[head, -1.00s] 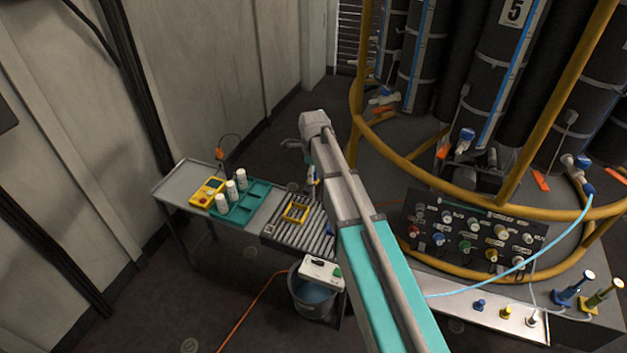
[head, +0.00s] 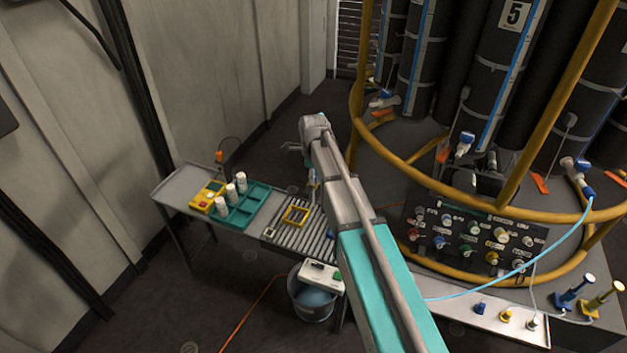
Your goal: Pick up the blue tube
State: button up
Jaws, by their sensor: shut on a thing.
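My arm reaches out over the roller table, and its wrist hangs above the table's far edge. My gripper (head: 312,184) is just below the wrist, small and partly hidden by my arm. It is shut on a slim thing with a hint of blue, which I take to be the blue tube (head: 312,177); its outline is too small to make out. Another small blue thing (head: 330,233) shows on the rollers beside my forearm, mostly hidden.
The roller table (head: 290,235) carries a yellow frame (head: 295,215). To its left are a teal tray (head: 245,217) with white bottles (head: 231,193) and a yellow box (head: 207,196). A bucket (head: 312,305) stands below. A yellow railing (head: 400,157) curves close on the right.

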notch_tip(320, 180, up, 18)
jog(key=p, duration=1.8)
jog(key=shift+r, duration=0.2)
dwell(0.3)
notch_tip(320, 180, up, 12)
jog(key=p, duration=1.2)
jog(key=shift+r+p, duration=0.15)
jog(key=shift+p, duration=0.2)
dwell(1.5)
dwell(0.5)
